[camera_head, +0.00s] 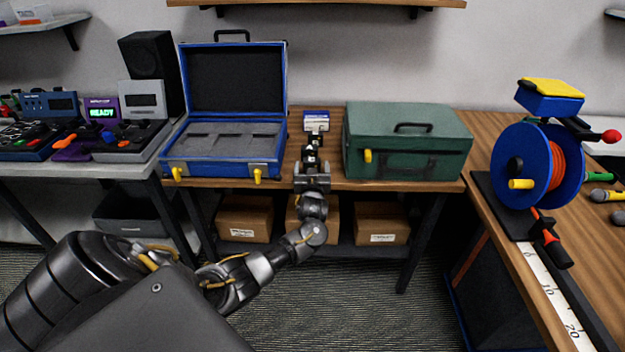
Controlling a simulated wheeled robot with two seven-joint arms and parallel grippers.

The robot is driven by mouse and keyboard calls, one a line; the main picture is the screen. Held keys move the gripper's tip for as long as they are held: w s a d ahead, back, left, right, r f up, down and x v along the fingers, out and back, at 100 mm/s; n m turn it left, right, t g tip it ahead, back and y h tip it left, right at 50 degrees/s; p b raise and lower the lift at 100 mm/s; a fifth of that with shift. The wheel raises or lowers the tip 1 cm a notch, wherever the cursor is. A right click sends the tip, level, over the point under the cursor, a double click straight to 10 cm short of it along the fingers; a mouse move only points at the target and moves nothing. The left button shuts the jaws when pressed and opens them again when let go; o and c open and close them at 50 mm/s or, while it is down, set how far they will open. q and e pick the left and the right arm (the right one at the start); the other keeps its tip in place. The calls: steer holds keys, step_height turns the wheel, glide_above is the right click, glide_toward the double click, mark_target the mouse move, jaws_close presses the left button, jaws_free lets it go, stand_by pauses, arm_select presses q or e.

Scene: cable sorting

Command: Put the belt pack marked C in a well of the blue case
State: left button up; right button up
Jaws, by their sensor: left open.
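The blue case (167,167) stands open on the wooden table, its lid raised at the back. Grey foam with recessed wells (225,136) fills its base, and I see no pack in them. A small blue and white item (316,117) lies on the table between the blue case and a green case. It may be the belt pack, but I cannot read a C on it. My left gripper (313,141) is open, just in front of this item and pointing at it. The gripper hides the item's near side, so I cannot tell whether they touch. My right gripper is out of view.
The closed green case (408,148) stands close to the right of my left gripper. A blue cable reel (535,165) is on the right bench. Control consoles (125,140) and a black speaker (151,70) are on the left. Cardboard boxes (243,218) sit on the lower shelf.

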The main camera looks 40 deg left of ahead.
arm_select(q)
steer(key=v, duration=1)
steer(key=shift+b, duration=0.3)
steer(key=s+d+f+m+g+h, duration=0.1)
steer(key=s+d+f+m+h, duration=0.2)
steer(key=f, duration=0.8)
steer(key=s+d+f+m+g+h, duration=0.1)
steer(key=s+f+m+g, duration=0.1)
steer(key=s+f, duration=0.65)
steer(key=s+d+f+m+g+h, duration=0.1)
steer(key=s+d+f+m+h, duration=0.15)
steer(key=f, duration=1.15)
steer(key=s+d+f+m+g+h, duration=0.1)
steer(key=s+d+f+g, duration=0.2)
steer(key=s, duration=0.9)
steer(key=s+d+f+m+g+h, duration=0.1)
steer(key=s+d+f+g+h, duration=0.1)
steer(key=s+f, duration=0.8)
steer(key=s+d+f+m+g+h, duration=0.1)
steer(key=s+f, duration=0.5)
steer(key=s, duration=0.9)
steer(key=d+g+h, duration=0.1)
steer(key=d+g, duration=0.1)
steer(key=d, duration=0.1)
steer(key=shift+s+f+g, duration=0.4)
steer(key=shift+s+d, duration=0.1)
steer(key=shift+d, duration=0.05)
steer(key=shift+c, duration=0.7)
steer(key=c, duration=0.4)
